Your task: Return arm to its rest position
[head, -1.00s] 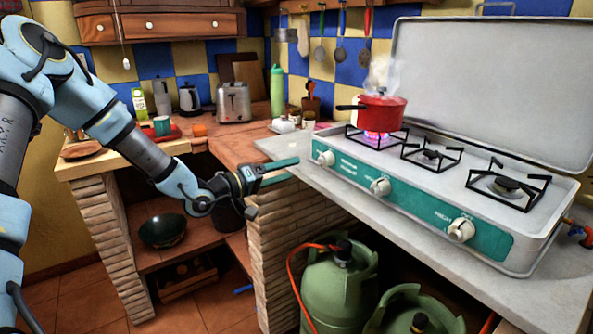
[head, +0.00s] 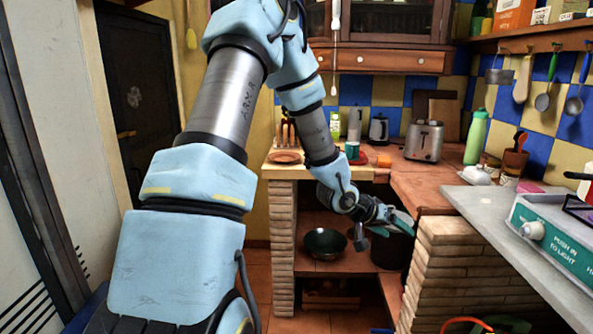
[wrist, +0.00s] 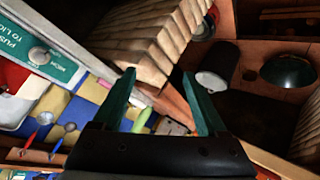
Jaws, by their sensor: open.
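My arm stretches forward from the lower left of the head view, bends down, and ends at my gripper (head: 406,224). The gripper is open and empty, in front of the counter's lower opening, near a dark pot (head: 391,252). In the wrist view its two green fingers (wrist: 158,75) stand apart with nothing between them. The view is tilted there, with brickwork (wrist: 140,40) beyond the fingers. I cannot tell the exact gap between gripper and pot.
A green bowl (head: 325,243) sits on the lower shelf beside the pot. The brick pier (head: 455,270) and grey worktop (head: 500,215) with the stove (head: 555,235) are on the right. A toaster (head: 424,141) and green bottle (head: 476,137) stand behind. A dark door (head: 147,110) is at left.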

